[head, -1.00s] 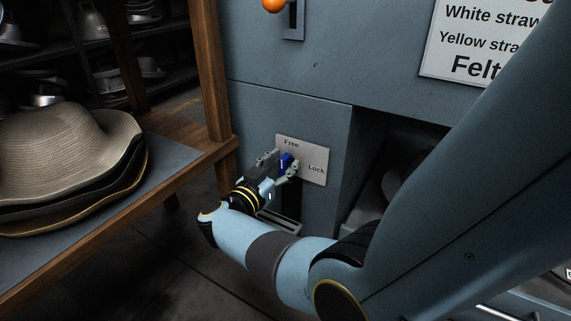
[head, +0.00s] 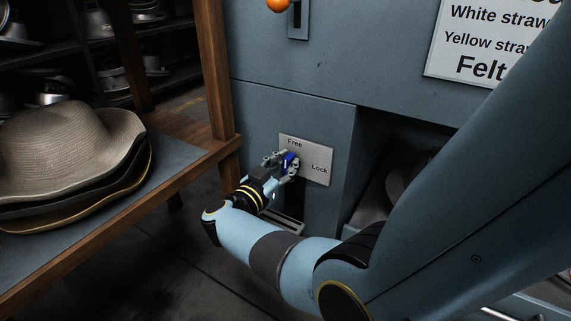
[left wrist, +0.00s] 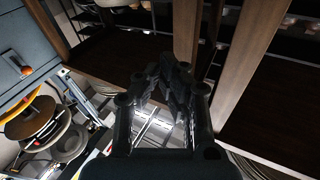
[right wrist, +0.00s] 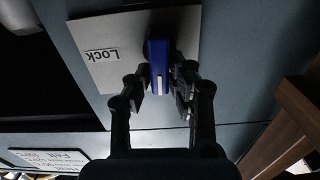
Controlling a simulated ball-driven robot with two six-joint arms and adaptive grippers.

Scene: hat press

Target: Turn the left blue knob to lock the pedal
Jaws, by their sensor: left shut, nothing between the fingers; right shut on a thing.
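The blue knob (head: 288,161) sits on a light plate (head: 318,152) marked "Free" and "Lock", low on the grey-blue machine front. My right gripper (head: 284,166) is shut on the knob. In the right wrist view the knob (right wrist: 158,66) stands between the two fingers of my right gripper (right wrist: 162,92), and a white line shows on it. The "Lock" label (right wrist: 102,55) is left of the knob there. My left gripper (left wrist: 168,85) is shut and empty in the left wrist view, away from the knob. The left arm does not show in the head view.
A wooden rack (head: 190,155) with a stack of hats (head: 65,150) stands left of the machine. An orange ball handle (head: 278,5) is above the plate. A dark recess opens right of the plate. A sign (head: 485,45) is at upper right.

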